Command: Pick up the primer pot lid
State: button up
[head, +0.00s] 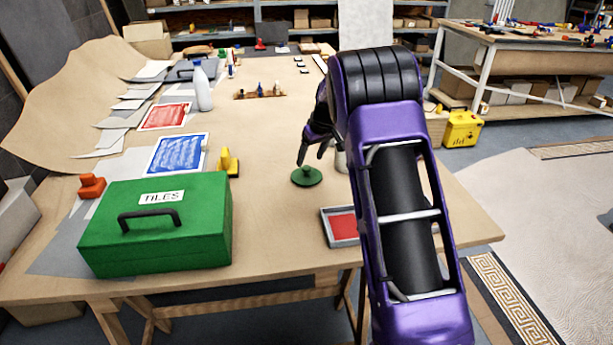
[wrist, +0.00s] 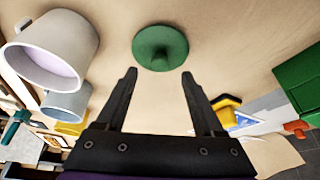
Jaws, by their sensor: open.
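The primer pot lid looks to be the round green lid with a knob (head: 307,176) lying on the wooden table in the head view. In the wrist view the green lid (wrist: 160,47) lies beyond my fingertips, roughly centred between them. My gripper (head: 316,157) is just above and behind the lid in the head view. In the wrist view my gripper (wrist: 159,75) is open, with nothing between its fingers. A pale pot (wrist: 52,48) stands beside the gripper in the wrist view; in the head view it is mostly hidden behind my arm.
A green box labelled TILES (head: 160,230) stands at the table's front left. A grey tray with red inside (head: 341,228) lies near the front edge. A yellow tool (head: 228,163) and a white bottle (head: 201,88) stand left of the lid. The tabletop around the lid is clear.

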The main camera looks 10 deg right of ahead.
aim_at(307, 167)
jog(key=x, duration=0.4)
jog(key=shift+w+f, duration=0.25)
jog(key=shift+f, duration=0.05)
grip_shut()
